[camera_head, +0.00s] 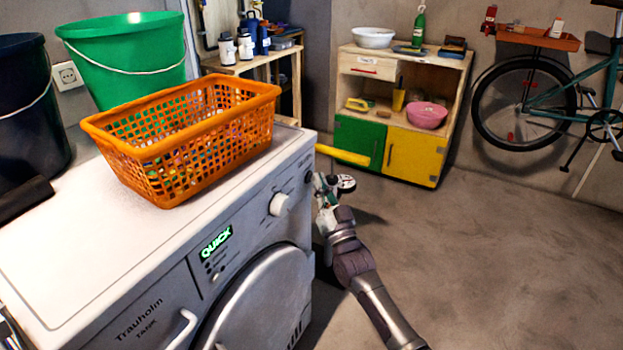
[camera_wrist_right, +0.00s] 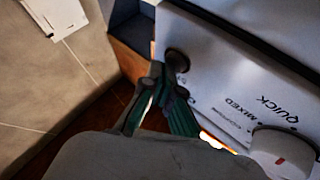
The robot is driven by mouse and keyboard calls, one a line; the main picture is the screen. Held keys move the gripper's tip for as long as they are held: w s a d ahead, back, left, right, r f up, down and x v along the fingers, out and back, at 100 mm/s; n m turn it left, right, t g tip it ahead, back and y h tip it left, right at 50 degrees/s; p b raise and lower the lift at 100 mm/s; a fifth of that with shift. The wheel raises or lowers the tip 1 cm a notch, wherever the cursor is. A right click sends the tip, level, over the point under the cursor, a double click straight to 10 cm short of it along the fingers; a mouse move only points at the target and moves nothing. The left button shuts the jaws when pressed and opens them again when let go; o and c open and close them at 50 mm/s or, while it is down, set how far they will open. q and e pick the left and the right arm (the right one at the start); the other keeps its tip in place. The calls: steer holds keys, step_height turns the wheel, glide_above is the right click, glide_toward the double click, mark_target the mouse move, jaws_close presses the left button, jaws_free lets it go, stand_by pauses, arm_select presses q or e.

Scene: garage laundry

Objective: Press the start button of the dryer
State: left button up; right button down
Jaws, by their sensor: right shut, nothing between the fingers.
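The dryer (camera_head: 75,260) is a white front-loading machine with a lit green "QUICK" display (camera_head: 216,242) and a white round knob (camera_head: 281,204). A small dark round button (camera_head: 308,177) sits at the right end of its front panel. The button also shows in the right wrist view (camera_wrist_right: 177,61), with the knob (camera_wrist_right: 283,152) at lower right. My right gripper (camera_head: 325,187) is shut and empty in front of the panel's right end. In the right wrist view its green fingertips (camera_wrist_right: 168,82) are close beside the button; I cannot tell whether they touch it.
An orange basket (camera_head: 187,135), a green bucket (camera_head: 125,65) and a dark bucket (camera_head: 28,105) stand on the dryer. A yellow bar (camera_head: 343,155) shows behind its right end. The floor (camera_head: 490,260) at right is clear.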

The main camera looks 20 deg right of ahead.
arm_select(q)
steer(key=shift+w, duration=0.1)
arm_select(e)
steer(key=shift+w+a, duration=0.15)
stand_by(0.4)
arm_select(q)
steer(key=shift+s+r+p, duration=0.2)
steer(key=shift+r+p, duration=0.2)
arm_select(e)
steer(key=shift+s+d, duration=0.5)
steer(key=shift+s, duration=0.15)
arm_select(q)
steer(key=p+x, duration=0.2)
steer(key=x, duration=0.1)
steer(key=shift+w+f, duration=0.1)
steer(key=shift+w, duration=0.05)
arm_select(e)
steer(key=s+d, duration=0.1)
steer(key=s, duration=0.1)
steer(key=s+d, duration=0.2)
